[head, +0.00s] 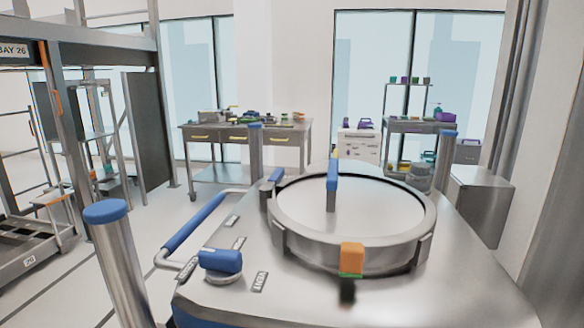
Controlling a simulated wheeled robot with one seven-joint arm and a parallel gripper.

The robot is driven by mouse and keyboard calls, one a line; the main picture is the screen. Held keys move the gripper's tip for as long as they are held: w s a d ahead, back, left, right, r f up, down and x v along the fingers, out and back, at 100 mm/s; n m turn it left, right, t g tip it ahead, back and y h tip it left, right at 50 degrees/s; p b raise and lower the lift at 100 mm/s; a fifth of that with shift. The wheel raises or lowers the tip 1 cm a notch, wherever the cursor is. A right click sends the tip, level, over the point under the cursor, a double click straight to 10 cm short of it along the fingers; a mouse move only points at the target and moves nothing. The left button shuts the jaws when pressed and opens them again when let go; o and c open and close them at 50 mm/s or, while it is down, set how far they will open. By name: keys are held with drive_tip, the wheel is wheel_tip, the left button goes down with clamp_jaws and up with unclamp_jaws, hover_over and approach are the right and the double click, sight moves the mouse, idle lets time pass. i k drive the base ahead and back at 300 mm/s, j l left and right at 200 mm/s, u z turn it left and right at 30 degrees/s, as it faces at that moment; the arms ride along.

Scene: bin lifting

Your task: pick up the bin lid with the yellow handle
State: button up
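A round metal lid (383,212) lies flat inside a thick steel rim (290,228) on a metal housing in the head view. An upright handle stands at the middle of the lid. Its near side (332,175) looks blue, and a small yellow patch (335,153) shows just above it. I cannot tell whether the yellow patch is part of this handle. No other lid with a plainly yellow handle is visible. My gripper is not in view.
An orange latch (351,258) sits on the rim's front. A blue knob (220,261) and a blue-gripped rail (195,222) are at the left. A blue-capped post (106,212) stands front left. A workbench (246,132) and a shelf cart (420,126) stand behind.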

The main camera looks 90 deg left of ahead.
sight(344, 165)
drive_tip(key=u, duration=2.45)
drive_tip(key=i+j+u, duration=0.15)
drive_tip(key=u, duration=0.25)
drive_tip(key=i+j+u, duration=0.15)
drive_tip(key=u, duration=0.25)
drive_tip(key=i+u, duration=0.4)
drive_tip(key=i, duration=0.8)
drive_tip(key=i+z, duration=0.1)
drive_tip(key=i, duration=0.75)
drive_tip(key=i+j, duration=0.15)
drive_tip(key=i, duration=0.65)
drive_tip(key=i+j, duration=0.1)
drive_tip(key=i, duration=0.75)
drive_tip(key=i+j+z, duration=0.1)
drive_tip(key=i, duration=0.7)
drive_tip(key=i+z, duration=0.15)
drive_tip(key=z, duration=1.75)
